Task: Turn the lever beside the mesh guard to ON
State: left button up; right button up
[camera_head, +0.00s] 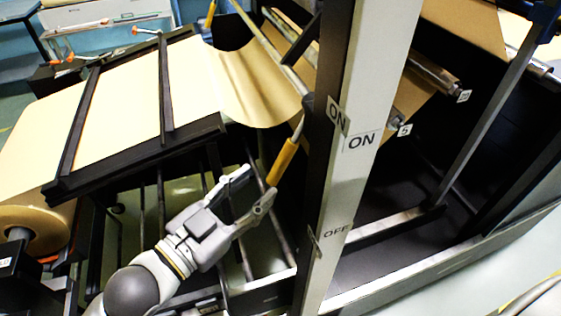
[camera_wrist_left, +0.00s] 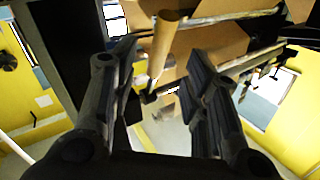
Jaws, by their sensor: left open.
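The lever has a yellow-orange handle (camera_head: 283,160) on a thin grey rod. It hangs down and to the left from a pivot beside the pale upright post (camera_head: 372,75). ON labels (camera_head: 362,140) sit on the post near the lever, and an OFF label (camera_head: 336,232) sits lower down. My left gripper (camera_head: 258,185) is open at the handle's lower end. In the left wrist view the handle (camera_wrist_left: 165,42) shows between and beyond the open fingers (camera_wrist_left: 152,80); contact cannot be told. I cannot make out the mesh guard. My right gripper is out of view.
A wide kraft paper web (camera_head: 130,90) runs over a black frame (camera_head: 140,160) at the left, with a paper roll (camera_head: 35,225) below it. Dark bars lie under my left gripper. The post stands close to its right. Rollers (camera_head: 435,75) are behind the post.

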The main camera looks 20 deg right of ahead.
aim_at(276, 169)
pick_arm(q)
jog(key=p+x, duration=0.1)
jog(key=x, duration=0.7)
jog(key=shift+w+d, duration=0.1)
jog(key=shift+d, duration=0.05)
jog(key=shift+c, duration=0.2)
grip_shut()
